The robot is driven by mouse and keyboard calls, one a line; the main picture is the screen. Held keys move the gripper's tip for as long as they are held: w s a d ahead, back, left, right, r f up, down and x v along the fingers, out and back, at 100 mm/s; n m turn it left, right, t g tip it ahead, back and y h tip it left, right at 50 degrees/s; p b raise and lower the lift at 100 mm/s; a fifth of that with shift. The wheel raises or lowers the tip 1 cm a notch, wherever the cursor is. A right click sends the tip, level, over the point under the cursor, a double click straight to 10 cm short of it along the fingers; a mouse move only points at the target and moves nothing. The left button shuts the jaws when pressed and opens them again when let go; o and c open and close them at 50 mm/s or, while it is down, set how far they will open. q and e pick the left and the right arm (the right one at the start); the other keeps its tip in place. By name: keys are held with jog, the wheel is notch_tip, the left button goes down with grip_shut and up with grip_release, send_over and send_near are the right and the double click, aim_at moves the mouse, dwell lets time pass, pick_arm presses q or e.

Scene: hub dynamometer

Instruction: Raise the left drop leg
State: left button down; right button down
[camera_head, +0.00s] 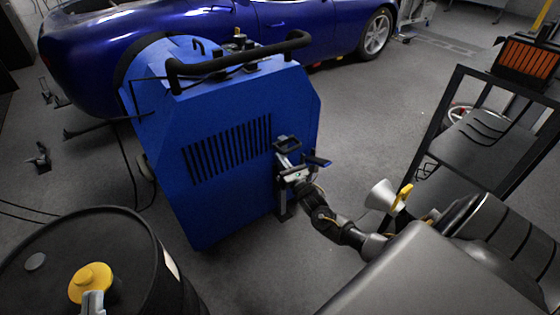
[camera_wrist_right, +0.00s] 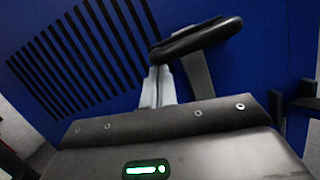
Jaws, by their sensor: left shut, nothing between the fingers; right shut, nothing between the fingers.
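The blue dynamometer (camera_head: 230,205) stands in the middle of the head view. A dark upright (camera_head: 282,206), seemingly the left drop leg, is at its lower right side, partly hidden by my right arm. A black handle (camera_head: 288,143) sits above it; in the right wrist view the handle (camera_wrist_right: 205,38) is on a grey bar. My right gripper (camera_head: 290,170) is shut and empty close to the handle; its silver fingers (camera_wrist_right: 157,86) reach just below the handle's left end. Contact cannot be told. My left gripper (camera_head: 92,301) seems to show only as pale shut fingertips at the bottom edge.
A black drum (camera_head: 130,235) with a yellow cap (camera_head: 90,281) stands at the lower left. A dark shelf cart (camera_head: 485,140) is at the right. A blue car (camera_head: 300,22) is behind the dynamometer. Grey floor is open between dynamometer and cart.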

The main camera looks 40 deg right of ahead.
pick_arm(q)
jog(key=shift+d+f+g, duration=0.35)
jog(key=shift+f+g, duration=0.1)
jog(key=shift+g, duration=0.05)
pick_arm(e)
jog(key=shift+r, duration=0.2)
